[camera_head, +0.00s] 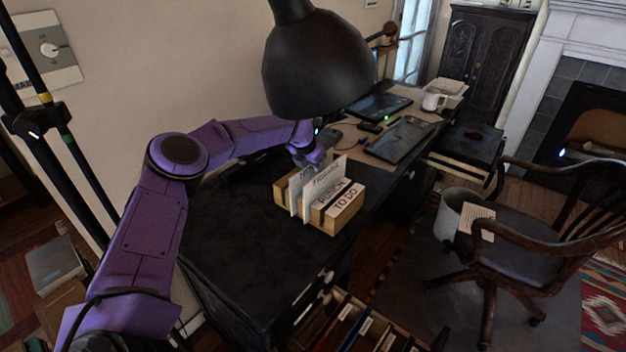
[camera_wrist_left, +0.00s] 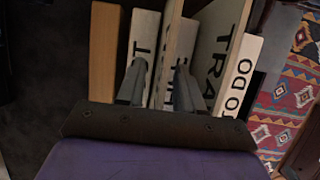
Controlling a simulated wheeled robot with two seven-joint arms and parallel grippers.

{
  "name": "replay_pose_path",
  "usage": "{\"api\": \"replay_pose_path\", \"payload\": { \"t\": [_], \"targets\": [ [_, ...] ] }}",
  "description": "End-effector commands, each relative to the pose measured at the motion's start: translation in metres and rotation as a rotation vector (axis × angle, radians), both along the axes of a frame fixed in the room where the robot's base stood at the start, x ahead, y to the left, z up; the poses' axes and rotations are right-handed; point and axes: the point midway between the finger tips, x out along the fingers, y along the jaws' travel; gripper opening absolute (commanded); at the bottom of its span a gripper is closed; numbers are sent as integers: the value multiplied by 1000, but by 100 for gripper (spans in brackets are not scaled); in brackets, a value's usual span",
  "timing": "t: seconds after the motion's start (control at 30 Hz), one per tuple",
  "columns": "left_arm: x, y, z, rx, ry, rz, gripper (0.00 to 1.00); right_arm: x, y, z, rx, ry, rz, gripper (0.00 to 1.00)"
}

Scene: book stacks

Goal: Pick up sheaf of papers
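Several white sheafs of papers and cards (camera_head: 322,185) stand upright in a wooden desk organizer (camera_head: 347,214) on the dark desk. Its front label reads "TO DO". In the left wrist view, a white sheaf (camera_wrist_left: 144,38) stands beside a tan wooden block (camera_wrist_left: 104,50), with lettered dividers to its right. My left gripper (camera_head: 312,158) is at the far side of the organizer. In the left wrist view my left gripper (camera_wrist_left: 160,70) has its two fingers apart, overlapping the white sheaf and a lettered divider. Contact cannot be told. My right gripper is not in view.
A black lamp shade (camera_head: 318,65) hangs above the organizer. A keyboard (camera_head: 398,140), a white mug (camera_head: 433,101) and a paper stack (camera_head: 448,88) lie farther along the desk. The near desktop (camera_head: 235,240) is clear.

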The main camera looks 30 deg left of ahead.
Motion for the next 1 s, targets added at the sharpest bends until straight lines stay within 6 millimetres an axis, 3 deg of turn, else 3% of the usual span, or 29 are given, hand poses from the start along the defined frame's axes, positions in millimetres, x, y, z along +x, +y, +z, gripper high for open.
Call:
{"api": "replay_pose_path", "payload": {
  "t": [1.0],
  "targets": [
    [0,0,-5,0,0,0,36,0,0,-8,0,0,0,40]
  ]
}}
